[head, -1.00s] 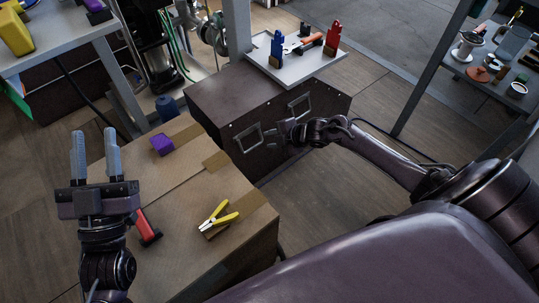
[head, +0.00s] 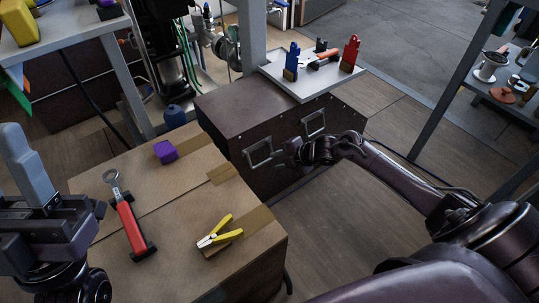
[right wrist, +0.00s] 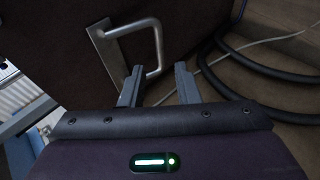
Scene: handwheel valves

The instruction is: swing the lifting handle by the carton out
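The dark chest (head: 225,120) has two metal bail handles on its front face. The lifting handle by the carton (head: 260,153) is the left one, close to the cardboard carton (head: 150,205). My right gripper (head: 280,156) is just in front of this handle. In the right wrist view the handle (right wrist: 158,45) sticks out from its plate, and its lower end lies between the open fingertips of the gripper (right wrist: 158,80). I see no clear grip on it. The other handle (head: 313,124) is farther right. My left gripper (head: 28,165) is at the left edge, partly cut off.
On the carton lie a purple block (head: 166,152), a red-handled tool (head: 130,225) and yellow pliers (head: 222,232). A tray (head: 305,85) with tools stands on the chest. A shelf post (head: 450,85) rises at the right. Black hose runs beside the chest.

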